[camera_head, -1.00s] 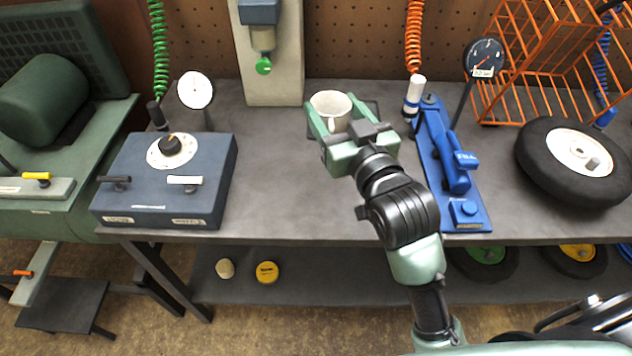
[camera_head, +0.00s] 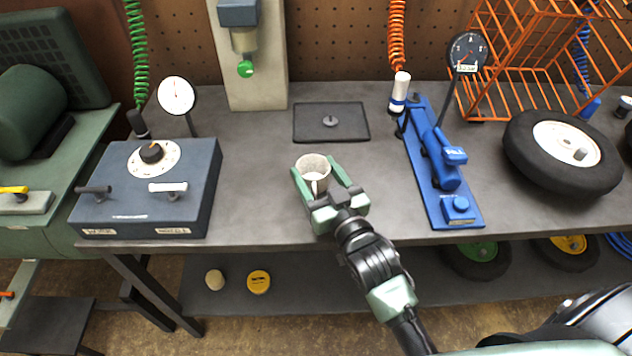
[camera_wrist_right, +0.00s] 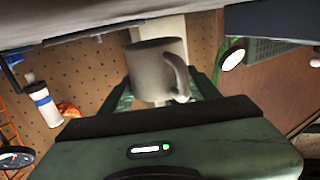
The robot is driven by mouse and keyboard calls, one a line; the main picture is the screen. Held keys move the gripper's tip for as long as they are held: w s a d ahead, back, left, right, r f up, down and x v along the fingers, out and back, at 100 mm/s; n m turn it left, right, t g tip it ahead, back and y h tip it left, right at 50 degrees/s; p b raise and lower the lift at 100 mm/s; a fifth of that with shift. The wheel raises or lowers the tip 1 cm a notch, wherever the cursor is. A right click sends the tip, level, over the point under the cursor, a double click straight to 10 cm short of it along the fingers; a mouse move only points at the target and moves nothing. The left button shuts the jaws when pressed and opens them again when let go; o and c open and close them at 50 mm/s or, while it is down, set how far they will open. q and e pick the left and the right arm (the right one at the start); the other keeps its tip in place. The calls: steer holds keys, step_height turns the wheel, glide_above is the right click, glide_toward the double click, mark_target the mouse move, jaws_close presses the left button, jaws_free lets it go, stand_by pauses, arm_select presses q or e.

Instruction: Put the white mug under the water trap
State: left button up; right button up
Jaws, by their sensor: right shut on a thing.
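The white mug (camera_head: 313,165) is held upright between the fingers of my right gripper (camera_head: 328,184), over the front middle of the bench. Its handle faces back toward the gripper. In the right wrist view the mug (camera_wrist_right: 152,70) sits between the green fingers. I cannot tell how far it is above the bench top. The water trap (camera_head: 243,42), with a blue head, a clear bowl and a green knob below, hangs on the pale column behind and left of the mug. The mug is well apart from it. My left gripper is not in view.
A dark mat (camera_head: 306,121) with a small knob lies behind the mug. A blue-grey box (camera_head: 140,205) with a dial is at left. A blue pump (camera_head: 437,165), a tire (camera_head: 530,160) and an orange rack (camera_head: 497,75) are at right.

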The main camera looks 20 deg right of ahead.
mark_target(319, 189)
steer(key=shift+f, duration=1.4)
steer(key=shift+f, duration=0.2)
steer(key=o, duration=1.4)
steer(key=shift+r, duration=0.15)
